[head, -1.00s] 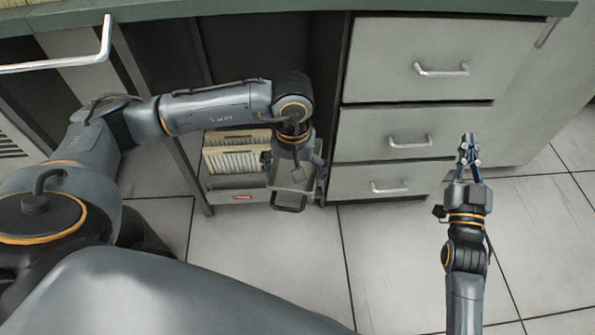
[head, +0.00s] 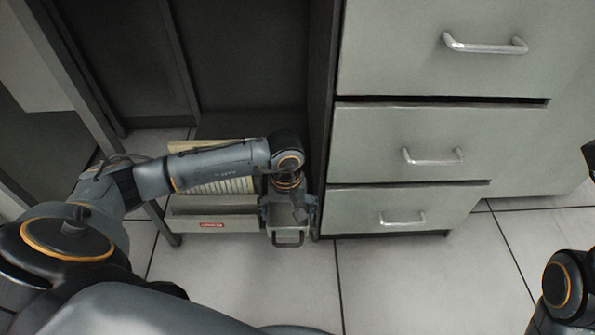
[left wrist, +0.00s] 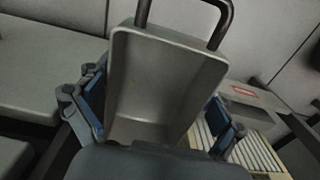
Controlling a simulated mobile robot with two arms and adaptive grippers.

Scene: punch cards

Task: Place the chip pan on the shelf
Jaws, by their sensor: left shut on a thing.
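The chip pan (left wrist: 160,85) is a grey metal pan with a dark loop handle. It fills the middle of the left wrist view, between the blue pads of my left gripper (left wrist: 158,112), which is shut on it. In the head view the pan (head: 288,221) shows below my left gripper (head: 288,203), handle toward me. It is low down, right of the card tray and beside the drawer unit. The low shelf (head: 235,126) shows as a dark surface behind my arm. I cannot tell whether the pan touches it. My right gripper's fingers are out of view.
A tray (head: 186,222) with a red label holds punch cards (head: 235,186) just left of the pan. The drawer unit (head: 372,219) stands close on the right. A dark slanted frame leg (head: 88,108) is at left. The floor (head: 285,285) in front is clear.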

